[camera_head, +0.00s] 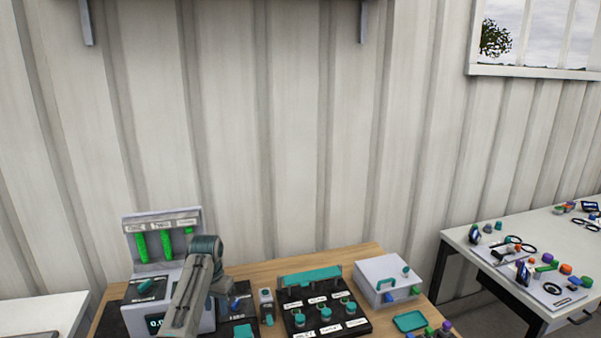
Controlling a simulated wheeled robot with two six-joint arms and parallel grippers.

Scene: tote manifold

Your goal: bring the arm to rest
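My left arm (196,285) rises from the bottom edge in front of the left part of the wooden table. Its teal joint (205,246) is at the top, and a short grey part bends down to the right of it. The fingers of my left gripper cannot be made out, so I cannot tell whether it is open or shut. The arm partly covers a grey device (150,290) with a small display. My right gripper is not in view.
On the wooden table (350,258), a panel with green columns (162,238) stands behind the arm. A black block with teal knobs (325,308), a grey box (388,280) and a teal tray (410,321) lie to the right. A white table (500,238) holds several small parts.

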